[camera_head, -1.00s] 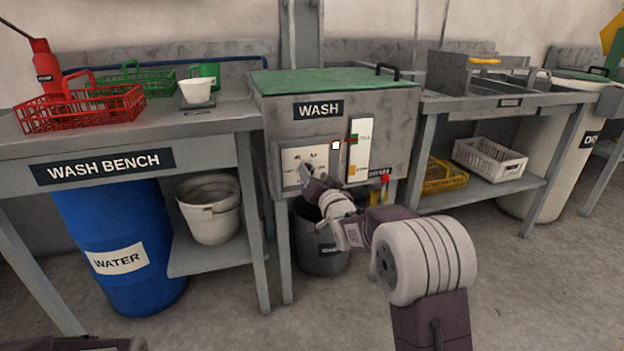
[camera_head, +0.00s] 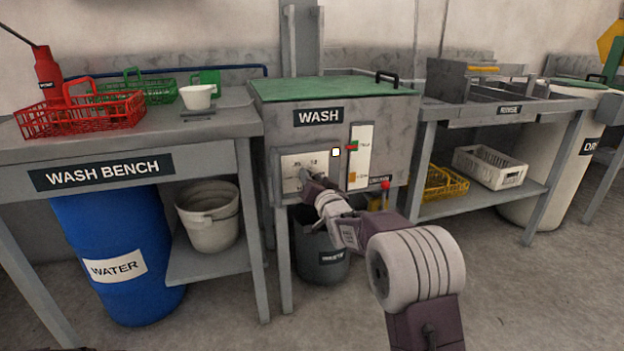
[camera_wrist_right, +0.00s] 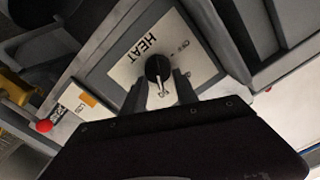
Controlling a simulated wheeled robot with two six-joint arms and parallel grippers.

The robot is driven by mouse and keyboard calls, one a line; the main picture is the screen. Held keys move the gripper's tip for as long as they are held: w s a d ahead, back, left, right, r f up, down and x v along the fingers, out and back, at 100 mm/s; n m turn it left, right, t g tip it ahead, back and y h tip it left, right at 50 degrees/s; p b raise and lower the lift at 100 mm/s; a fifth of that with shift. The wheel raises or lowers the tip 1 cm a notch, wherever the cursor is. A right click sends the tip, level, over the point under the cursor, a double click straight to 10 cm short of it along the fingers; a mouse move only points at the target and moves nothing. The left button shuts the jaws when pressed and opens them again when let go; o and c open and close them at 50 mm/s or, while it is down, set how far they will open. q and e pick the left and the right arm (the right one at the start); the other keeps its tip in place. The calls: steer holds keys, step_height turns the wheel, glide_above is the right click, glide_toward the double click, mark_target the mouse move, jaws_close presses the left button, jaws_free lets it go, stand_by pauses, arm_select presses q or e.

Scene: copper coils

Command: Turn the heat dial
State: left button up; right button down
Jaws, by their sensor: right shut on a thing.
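The grey wash tank (camera_head: 370,100) has a green lid and a "WASH" label. On its front is a pale dial plate (camera_head: 292,160). In the right wrist view the plate reads "HEAT" (camera_wrist_right: 142,48) and carries a round black heat dial (camera_wrist_right: 157,67). My right gripper (camera_head: 304,178) is at this plate. In the right wrist view its two fingers (camera_wrist_right: 160,90) stand on either side of the dial, shut on it. In the head view my gripper hides the dial. My left gripper is not in view.
Right of the plate are a white gauge strip (camera_head: 360,150) and a red knob (camera_head: 385,185). A grey bin (camera_head: 320,262) stands below the tank. The wash bench (camera_head: 215,155) is on the left, the rinse bench (camera_head: 470,110) on the right.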

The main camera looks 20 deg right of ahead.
steer(key=n, duration=0.7)
steer(key=a+f+n+b, duration=0.1)
steer(key=n, duration=0.7)
steer(key=a+n+b, duration=0.1)
steer(key=n, duration=0.7)
steer(key=shift+f, duration=0.2)
steer(key=shift+n, duration=0.4)
steer(key=c, duration=0.9)
jaws_free()
steer(key=shift+c, duration=0.2)
